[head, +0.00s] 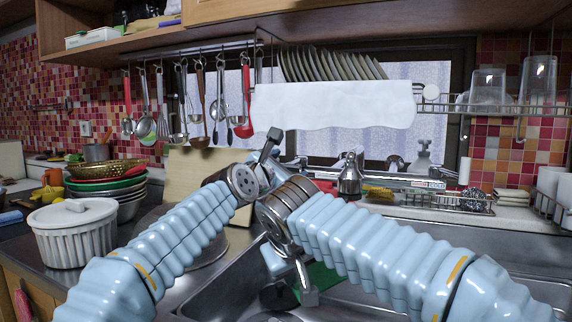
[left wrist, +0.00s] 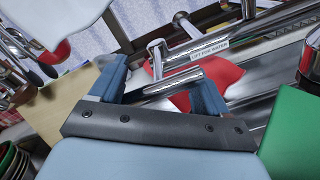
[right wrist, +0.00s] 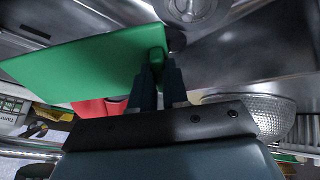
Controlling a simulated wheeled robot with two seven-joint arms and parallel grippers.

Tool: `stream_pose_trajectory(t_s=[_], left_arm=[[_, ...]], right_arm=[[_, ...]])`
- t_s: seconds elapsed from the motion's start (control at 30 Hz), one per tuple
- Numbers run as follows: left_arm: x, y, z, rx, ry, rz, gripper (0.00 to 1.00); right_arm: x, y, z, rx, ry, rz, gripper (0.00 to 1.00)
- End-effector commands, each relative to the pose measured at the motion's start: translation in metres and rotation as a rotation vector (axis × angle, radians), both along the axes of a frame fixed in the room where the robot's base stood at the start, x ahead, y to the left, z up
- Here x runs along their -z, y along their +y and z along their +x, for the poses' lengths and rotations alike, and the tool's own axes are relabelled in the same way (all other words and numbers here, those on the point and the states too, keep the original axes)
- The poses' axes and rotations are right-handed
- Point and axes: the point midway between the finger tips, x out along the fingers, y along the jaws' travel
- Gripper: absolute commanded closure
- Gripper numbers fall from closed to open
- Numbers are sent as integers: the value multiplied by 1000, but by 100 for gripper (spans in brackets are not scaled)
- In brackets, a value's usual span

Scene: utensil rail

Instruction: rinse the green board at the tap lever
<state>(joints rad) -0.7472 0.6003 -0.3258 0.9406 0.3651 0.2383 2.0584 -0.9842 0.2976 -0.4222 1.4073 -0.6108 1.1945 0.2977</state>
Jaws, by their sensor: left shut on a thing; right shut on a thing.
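The green board (right wrist: 85,65) is in my right gripper (right wrist: 160,80), shut on its narrow green end, over the steel sink. In the head view only part of the board (head: 323,279) shows below my right arm; the right fingers are mostly hidden there. My left gripper (left wrist: 160,88) is at the tap, with the metal tap lever (left wrist: 174,83) between its blue fingers. A label reading "LIFT FOR WATER" is on the bar beside it. In the head view my left gripper (head: 274,172) is left of the tap head (head: 349,178). I see no running water.
The sink (head: 400,296) lies under my right arm, with its drain (right wrist: 192,8) in the right wrist view. A white lidded pot (head: 72,235) and stacked bowls (head: 105,186) stand at left. A white cloth (head: 335,106) hangs below the plate rack. A red cloth (left wrist: 212,85) lies behind the lever.

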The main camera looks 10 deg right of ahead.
Motion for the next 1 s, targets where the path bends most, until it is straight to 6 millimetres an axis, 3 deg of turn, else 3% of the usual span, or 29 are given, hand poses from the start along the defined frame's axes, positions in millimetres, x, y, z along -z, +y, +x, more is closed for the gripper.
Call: stream_pose_trajectory(t_s=[0.1,0.13,0.23,0.53,0.67,1.0], left_arm=[[1,-2,-1,7,15,-17,79],[1,-3,-1,7,15,-17,19],[1,-2,-1,6,13,-14,6],[0,-1,-2,4,8,-10,6],[-1,5,-11,4,8,-12,6],[-1,42,-72,6,7,-12,6]], right_arm=[[0,0,0,0,-1,0,100],[0,0,0,0,-1,0,100],[0,0,0,0,-1,0,100],[0,0,0,0,-1,0,100],[0,0,0,0,-1,0,100],[0,0,0,0,-1,0,100]])
